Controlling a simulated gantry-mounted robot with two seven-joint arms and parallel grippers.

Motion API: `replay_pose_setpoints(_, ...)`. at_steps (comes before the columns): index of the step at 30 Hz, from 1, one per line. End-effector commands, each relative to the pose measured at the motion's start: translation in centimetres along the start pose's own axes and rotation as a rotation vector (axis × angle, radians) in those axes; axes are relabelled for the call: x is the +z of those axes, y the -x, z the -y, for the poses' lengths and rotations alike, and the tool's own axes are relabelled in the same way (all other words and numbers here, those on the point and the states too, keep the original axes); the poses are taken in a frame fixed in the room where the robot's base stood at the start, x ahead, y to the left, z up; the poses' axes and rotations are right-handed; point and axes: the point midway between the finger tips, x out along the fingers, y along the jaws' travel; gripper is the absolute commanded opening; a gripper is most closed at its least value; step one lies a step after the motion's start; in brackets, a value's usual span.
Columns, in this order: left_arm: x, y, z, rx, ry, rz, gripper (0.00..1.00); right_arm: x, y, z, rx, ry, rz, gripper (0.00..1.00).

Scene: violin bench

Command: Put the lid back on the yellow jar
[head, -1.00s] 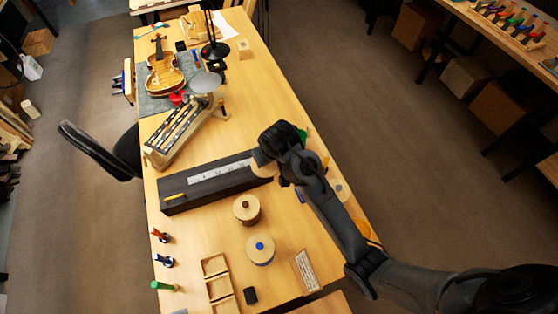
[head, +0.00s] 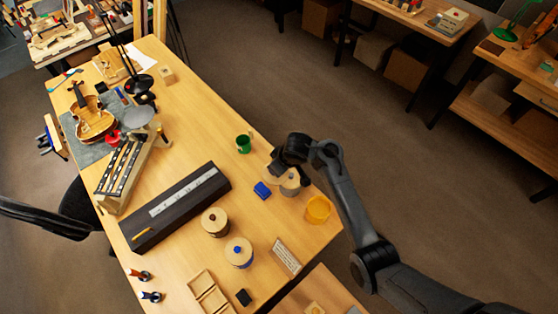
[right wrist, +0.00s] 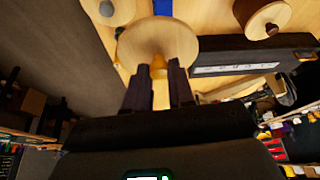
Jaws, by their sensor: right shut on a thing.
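The yellow jar (head: 317,211) stands near the bench's right edge in the head view, with its top open. My right gripper (head: 276,167) is left of and beyond it. It is shut on the yellow knob (right wrist: 158,66) of a round pale wooden lid (right wrist: 150,42). In the head view the lid (head: 272,176) is partly hidden by the gripper and appears above the bench, apart from the yellow jar. The yellow jar cannot be made out in the right wrist view. My left gripper is not in view.
A grey-knobbed jar (head: 290,187) stands between the lid and the yellow jar. A blue box (head: 262,190) and a green mug (head: 243,144) are close by. A dark-knobbed jar (head: 214,222), a blue-knobbed jar (head: 239,254) and a long dark case (head: 190,202) lie further left.

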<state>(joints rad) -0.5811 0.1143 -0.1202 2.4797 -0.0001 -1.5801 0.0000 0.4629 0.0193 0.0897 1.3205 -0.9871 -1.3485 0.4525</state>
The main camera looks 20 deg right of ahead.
Motion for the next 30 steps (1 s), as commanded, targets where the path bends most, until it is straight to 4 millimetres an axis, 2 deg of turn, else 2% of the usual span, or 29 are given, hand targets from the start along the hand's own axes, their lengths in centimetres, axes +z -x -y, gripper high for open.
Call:
replay_pose_setpoints(1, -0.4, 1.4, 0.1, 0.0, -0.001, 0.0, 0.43, 0.8, 0.2, -0.8, -0.007, 0.043, 0.013, 0.0)
replay_pose_setpoints(5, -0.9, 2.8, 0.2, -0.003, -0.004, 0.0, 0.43, 3.4, -0.6, -1.4, -0.043, 0.137, 0.015, 0.0)
replay_pose_setpoints(8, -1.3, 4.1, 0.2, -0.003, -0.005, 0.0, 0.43, 6.1, -0.9, -2.1, -0.07, 0.202, 0.017, 0.0)
replay_pose_setpoints(15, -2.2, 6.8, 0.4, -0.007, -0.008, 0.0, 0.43, 13.0, -0.2, -4.0, -0.121, 0.312, 0.013, 0.0)
replay_pose_setpoints(18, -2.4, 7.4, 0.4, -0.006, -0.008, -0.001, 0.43, 15.1, 0.2, -4.7, -0.133, 0.337, 0.009, 0.0)
replay_pose_setpoints(24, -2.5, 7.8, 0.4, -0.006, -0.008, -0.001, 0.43, 17.2, 0.6, -5.3, -0.144, 0.359, 0.004, 0.0)
replay_pose_setpoints(30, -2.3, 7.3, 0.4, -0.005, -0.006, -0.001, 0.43, 17.9, 0.1, -5.3, -0.146, 0.363, 0.002, 0.0)
